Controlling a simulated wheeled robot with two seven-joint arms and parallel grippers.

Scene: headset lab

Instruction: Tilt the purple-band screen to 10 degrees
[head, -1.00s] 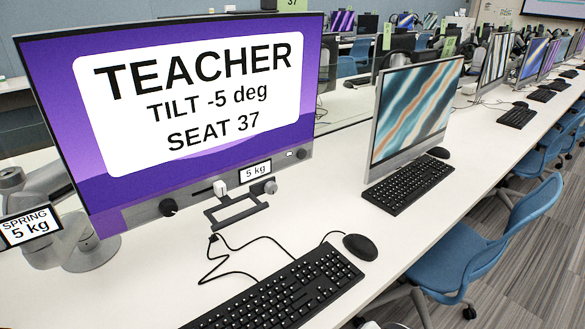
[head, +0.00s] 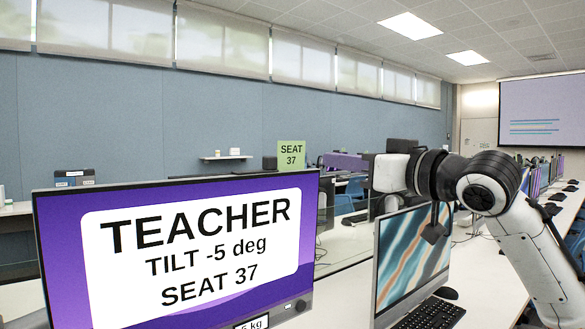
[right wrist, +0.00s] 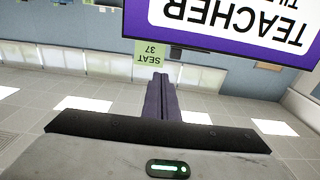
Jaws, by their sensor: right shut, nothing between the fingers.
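The purple-band screen (head: 180,258) fills the lower left of the head view and reads TEACHER, TILT -5 deg, SEAT 37. Its lower edge and stand are mostly out of frame. My right gripper (head: 346,161) is beyond the screen's upper right corner in the picture, raised above the desks. Its fingers are shut together with nothing between them. In the right wrist view the closed fingers (right wrist: 160,98) point up the picture, and the screen (right wrist: 235,22) shows upside down at top right, apart from the fingers. My left gripper is out of view.
A second monitor (head: 411,254) with a striped picture stands right of the screen, below my right arm, with a keyboard (head: 430,314) in front. A green SEAT 37 sign (head: 291,154) is behind the screen. Open air lies above the screen.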

